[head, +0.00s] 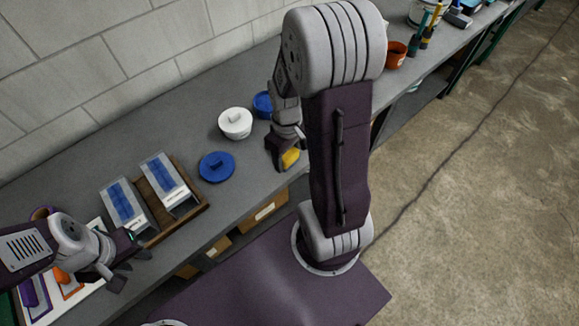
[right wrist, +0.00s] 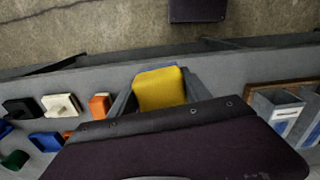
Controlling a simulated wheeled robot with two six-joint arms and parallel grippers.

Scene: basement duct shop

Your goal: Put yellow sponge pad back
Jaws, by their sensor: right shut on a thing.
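The yellow sponge pad (head: 291,157) is between the fingers of my right gripper (head: 283,152), near the front edge of the grey bench. In the right wrist view the sponge pad (right wrist: 158,88) shows as a yellow block with a dark finger on each side. My right gripper is shut on it. My left gripper (head: 127,268) is open and empty above the left part of the bench. Below it lies a white board (head: 44,306) with coloured outlines, a purple item and an orange item, partly covered by my left arm.
A brown tray (head: 198,210) holds two white-and-blue boxes. A blue lid (head: 216,167), a white lidded pot (head: 235,123) and a blue pot (head: 262,104) stand to its right. An orange pot (head: 395,54) and tools stand further along. A block wall backs the bench.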

